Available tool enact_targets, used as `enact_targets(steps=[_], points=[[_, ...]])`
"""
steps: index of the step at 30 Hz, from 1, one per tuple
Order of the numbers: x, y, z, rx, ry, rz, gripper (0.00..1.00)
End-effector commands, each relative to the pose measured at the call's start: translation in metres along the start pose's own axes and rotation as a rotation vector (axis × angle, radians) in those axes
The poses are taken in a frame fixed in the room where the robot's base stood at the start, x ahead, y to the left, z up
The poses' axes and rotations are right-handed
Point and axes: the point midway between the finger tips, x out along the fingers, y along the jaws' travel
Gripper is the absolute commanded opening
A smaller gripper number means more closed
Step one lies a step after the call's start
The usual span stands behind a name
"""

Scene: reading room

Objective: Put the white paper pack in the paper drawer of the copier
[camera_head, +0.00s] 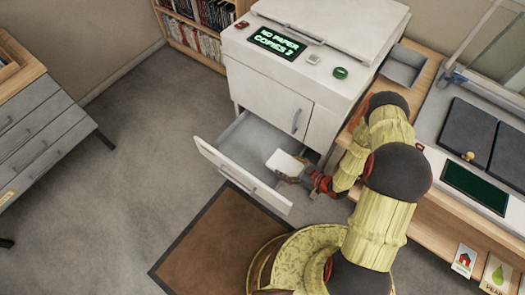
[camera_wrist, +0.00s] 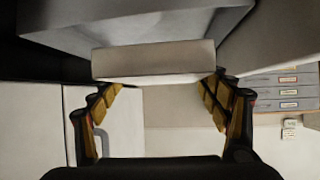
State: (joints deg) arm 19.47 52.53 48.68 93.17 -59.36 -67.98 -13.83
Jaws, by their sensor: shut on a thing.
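The white paper pack (camera_head: 285,163) is held in my gripper (camera_head: 302,176), over the open paper drawer (camera_head: 238,178) of the copier (camera_head: 285,70). In the wrist view the pack (camera_wrist: 153,61) sits between the two yellow-padded fingers of my gripper (camera_wrist: 160,92), which is shut on it. The drawer is pulled out low at the copier's front, and its grey inside looks empty apart from the pack over it. I cannot tell whether the pack touches the drawer floor. The copier's screen (camera_head: 277,43) reads "NO PAPER" and "COPIES 2".
A wooden counter (camera_head: 450,190) with a dark-padded device stands at the right. A brown mat (camera_head: 222,243) lies before the drawer. A grey drawer cabinet (camera_head: 40,130) is at the left, a bookshelf (camera_head: 195,35) behind. The floor between cabinet and copier is clear.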

Motion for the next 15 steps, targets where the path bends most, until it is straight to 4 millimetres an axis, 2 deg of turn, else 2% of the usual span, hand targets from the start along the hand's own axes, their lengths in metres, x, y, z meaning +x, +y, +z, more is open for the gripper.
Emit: enact_targets(steps=[12, 15], points=[[0.1, 0.007, -0.006, -0.007, 0.004, -0.004, 0.41], [0.121, 0.009, 0.006, -0.003, 0.001, -0.002, 0.41]])
